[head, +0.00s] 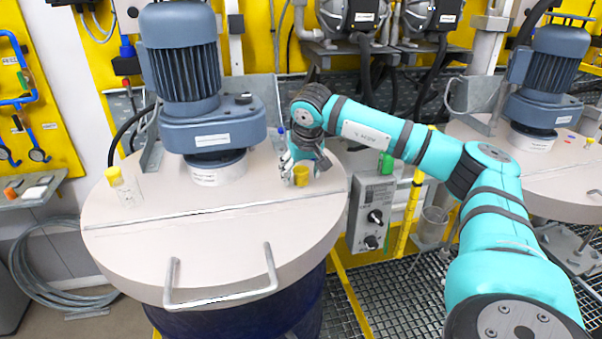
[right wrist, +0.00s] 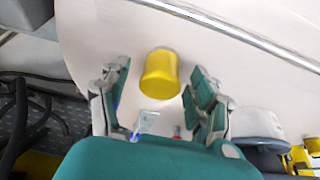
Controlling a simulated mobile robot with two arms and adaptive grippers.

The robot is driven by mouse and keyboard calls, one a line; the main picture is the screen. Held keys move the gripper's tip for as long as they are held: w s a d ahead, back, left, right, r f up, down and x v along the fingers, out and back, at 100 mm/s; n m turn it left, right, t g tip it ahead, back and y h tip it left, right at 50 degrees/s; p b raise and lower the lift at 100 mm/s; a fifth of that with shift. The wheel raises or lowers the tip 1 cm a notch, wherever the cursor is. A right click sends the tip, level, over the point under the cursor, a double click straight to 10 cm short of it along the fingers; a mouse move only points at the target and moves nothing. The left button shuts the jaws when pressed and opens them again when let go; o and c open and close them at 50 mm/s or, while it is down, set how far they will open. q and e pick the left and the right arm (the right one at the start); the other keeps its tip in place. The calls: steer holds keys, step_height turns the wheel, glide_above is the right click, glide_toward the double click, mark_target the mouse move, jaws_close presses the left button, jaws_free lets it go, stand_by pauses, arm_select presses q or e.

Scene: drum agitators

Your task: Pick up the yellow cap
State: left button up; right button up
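The yellow cap (head: 301,177) stands on the beige drum lid (head: 215,240), near its right edge. In the right wrist view the cap (right wrist: 160,74) shows between and slightly beyond my fingertips, with a gap on both sides. My right gripper (head: 303,166) is low over the lid at the cap, fingers spread (right wrist: 162,78). Its fingers partly surround the cap in the head view. My left gripper is not in view.
A blue-grey agitator motor (head: 182,65) stands on the lid's back. A yellow-capped clear bottle (head: 124,187) stands at the lid's left. A small clear container (right wrist: 147,122) shows near my palm. A metal handle (head: 222,298) is at the front. The lid's front is clear.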

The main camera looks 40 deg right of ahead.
steer(key=c, duration=0.8)
steer(key=shift+w+r, duration=0.1)
steer(key=shift+r, duration=0.05)
